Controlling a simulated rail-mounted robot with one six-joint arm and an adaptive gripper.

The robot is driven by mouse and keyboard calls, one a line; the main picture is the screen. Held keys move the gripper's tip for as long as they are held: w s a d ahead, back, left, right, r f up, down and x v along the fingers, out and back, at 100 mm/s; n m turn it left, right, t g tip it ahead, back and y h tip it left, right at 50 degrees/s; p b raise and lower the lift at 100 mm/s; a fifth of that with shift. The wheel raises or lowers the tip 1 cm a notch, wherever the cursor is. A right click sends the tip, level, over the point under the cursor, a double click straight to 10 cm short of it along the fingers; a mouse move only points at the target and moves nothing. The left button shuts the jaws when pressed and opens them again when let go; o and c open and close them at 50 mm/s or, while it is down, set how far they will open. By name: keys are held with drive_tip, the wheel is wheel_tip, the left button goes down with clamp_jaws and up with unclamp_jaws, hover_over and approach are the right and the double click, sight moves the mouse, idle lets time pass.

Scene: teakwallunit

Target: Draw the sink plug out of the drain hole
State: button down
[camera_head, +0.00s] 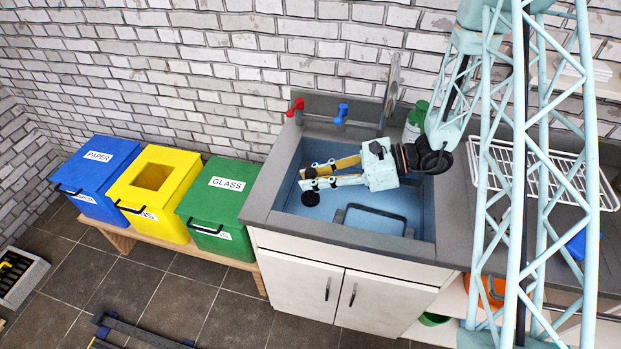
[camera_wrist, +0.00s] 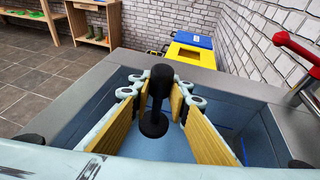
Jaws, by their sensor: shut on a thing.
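The sink plug (camera_head: 310,199) is black, with a round disc at the bottom. In the wrist view the plug (camera_wrist: 160,80) shows an upright stem with a thick knob on top. The wrist view shows my gripper (camera_wrist: 161,95) with a finger on each side of the stem. The disc hangs below the fingers. The drain hole is not visible, and I cannot tell whether the disc is clear of it.
Red (camera_head: 295,107) and blue (camera_head: 341,113) taps stand at the sink's back edge. A dark-rimmed rectangular item (camera_head: 372,222) sits in the sink's front part. A white wire rack (camera_head: 540,165) is on the right. Blue, yellow and green bins (camera_head: 218,205) stand left of the counter.

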sight(312, 171)
drive_tip(key=shift+r, duration=0.2)
drive_tip(key=shift+r+p, duration=0.55)
drive_tip(key=shift+r, duration=0.75)
drive_tip(key=shift+d, duration=0.15)
